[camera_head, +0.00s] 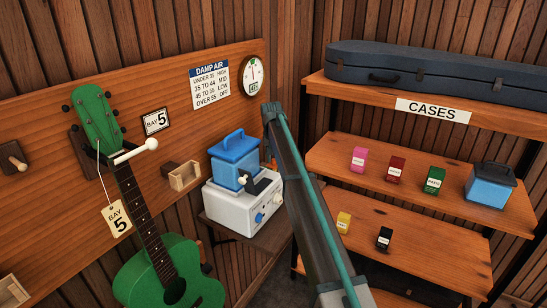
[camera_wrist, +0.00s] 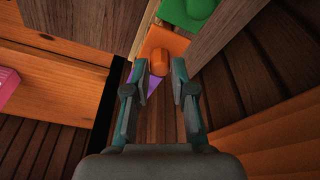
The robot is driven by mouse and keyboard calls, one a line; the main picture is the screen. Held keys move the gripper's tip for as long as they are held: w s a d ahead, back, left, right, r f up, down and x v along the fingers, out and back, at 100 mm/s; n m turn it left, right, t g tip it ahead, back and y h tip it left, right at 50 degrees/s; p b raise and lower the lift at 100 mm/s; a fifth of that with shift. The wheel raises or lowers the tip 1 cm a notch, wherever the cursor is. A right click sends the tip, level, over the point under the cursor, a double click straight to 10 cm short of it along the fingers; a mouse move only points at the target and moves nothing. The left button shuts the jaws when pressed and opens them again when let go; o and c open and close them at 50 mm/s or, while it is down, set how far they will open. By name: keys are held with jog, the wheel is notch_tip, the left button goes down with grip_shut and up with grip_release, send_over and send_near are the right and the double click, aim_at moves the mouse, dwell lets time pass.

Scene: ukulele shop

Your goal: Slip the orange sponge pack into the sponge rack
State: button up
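The orange sponge pack, as I take it, is the orange block with a rounded front knob (camera_wrist: 162,45) in the wrist view. The two fingers of my gripper (camera_wrist: 159,67) are apart, one on each side of the knob. I cannot tell whether they touch it. My gripper cannot be made out in the head view, where my arm crosses the middle. A small open wooden holder (camera_head: 185,176) is fixed to the wall panel beside the green ukulele. I cannot tell for sure whether it is the sponge rack.
A green block (camera_wrist: 190,10) lies beyond the orange one. A white humidifier (camera_head: 244,207) with a blue tank (camera_head: 234,150) stands on a small shelf. Pink (camera_head: 359,159), red (camera_head: 395,169), green (camera_head: 433,179), yellow (camera_head: 343,222) and black (camera_head: 384,238) packs stand on the right shelves.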

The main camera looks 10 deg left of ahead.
jog(key=o, duration=0.3)
